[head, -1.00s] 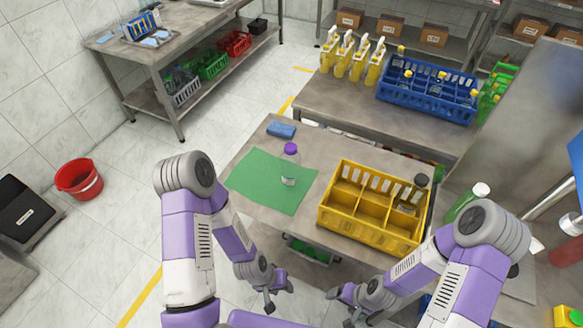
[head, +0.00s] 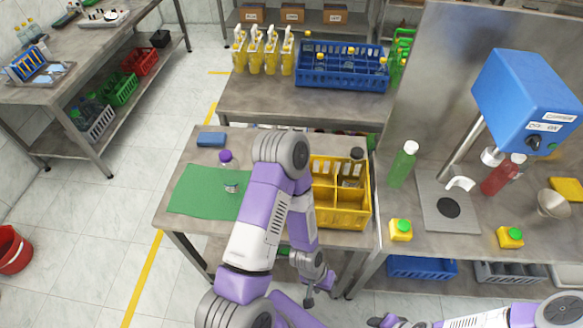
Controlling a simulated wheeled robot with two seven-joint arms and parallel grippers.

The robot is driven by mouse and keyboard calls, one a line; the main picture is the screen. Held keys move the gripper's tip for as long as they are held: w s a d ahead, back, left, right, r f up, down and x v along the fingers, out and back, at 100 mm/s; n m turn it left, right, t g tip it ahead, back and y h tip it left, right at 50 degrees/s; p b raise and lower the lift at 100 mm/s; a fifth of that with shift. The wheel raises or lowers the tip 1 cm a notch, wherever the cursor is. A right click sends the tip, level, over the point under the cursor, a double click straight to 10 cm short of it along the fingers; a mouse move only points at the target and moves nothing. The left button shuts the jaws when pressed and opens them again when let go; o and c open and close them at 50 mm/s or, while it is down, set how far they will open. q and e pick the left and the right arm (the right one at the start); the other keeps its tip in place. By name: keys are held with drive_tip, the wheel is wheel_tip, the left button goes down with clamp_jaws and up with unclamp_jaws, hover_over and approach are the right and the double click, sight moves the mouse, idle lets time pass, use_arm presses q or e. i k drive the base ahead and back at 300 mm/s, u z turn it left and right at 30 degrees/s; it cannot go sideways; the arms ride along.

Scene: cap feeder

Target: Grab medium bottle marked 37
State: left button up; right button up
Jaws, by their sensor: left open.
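No number 37 is readable on any bottle. A clear bottle with a purple cap (head: 231,185) stands upright on the green mat (head: 190,192). A dark-capped bottle (head: 352,169) stands in a back right compartment of the yellow crate (head: 346,215). A green bottle with a white cap (head: 402,166) and a red bottle (head: 502,176) stand on the right counter. My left gripper (head: 318,288) is open and empty, below and in front of the table's front edge, apart from all bottles. My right gripper (head: 384,321) is at the bottom edge, partly cut off; its jaws are unclear.
A blue crate (head: 340,81) with yellow-capped bottles and several yellow pump bottles (head: 271,52) stand on the back table. A blue capping machine (head: 526,103) overhangs the right counter. Small yellow containers (head: 401,229) sit at its front. A blue sponge (head: 211,139) lies behind the mat.

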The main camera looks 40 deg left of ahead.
sight(231, 173)
drive_tip(key=z, duration=1.5)
drive_tip(key=k, duration=1.6)
drive_tip(key=u, duration=1.5)
